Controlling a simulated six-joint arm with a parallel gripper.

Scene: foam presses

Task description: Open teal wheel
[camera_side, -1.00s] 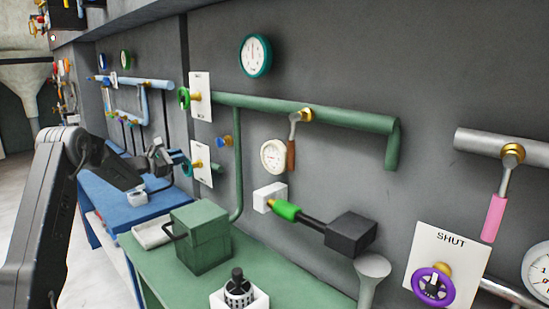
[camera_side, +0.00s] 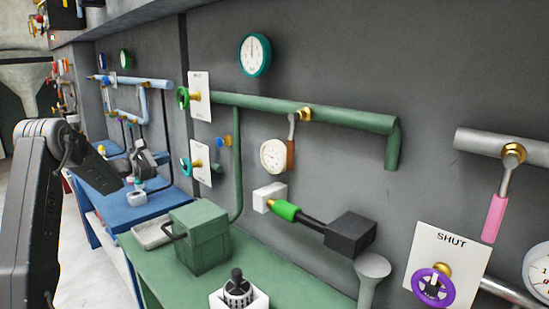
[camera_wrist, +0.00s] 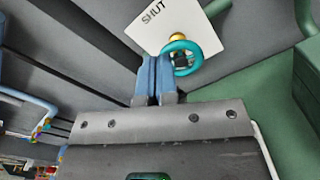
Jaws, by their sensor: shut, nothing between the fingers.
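The teal wheel (camera_side: 185,167) sticks out from a white plate (camera_side: 201,163) on the grey wall, below a green wheel. In the wrist view the teal wheel (camera_wrist: 207,44) is a ring with a dark hub and a brass stem, in front of a white plate marked SHUT (camera_wrist: 150,22). My gripper (camera_wrist: 155,58) has its two blue fingers together with nothing between them. Its tips appear just left of the ring in that view. In the side view my gripper (camera_side: 146,156) is left of the teal wheel, with a gap between.
A green wheel (camera_side: 183,97) is above the teal one. A green box (camera_side: 202,238) stands on the green bench below, with a grey tray (camera_side: 153,233) beside it. A blue bench (camera_side: 165,208) is under my gripper. A green pipe (camera_side: 238,160) runs down the wall at right.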

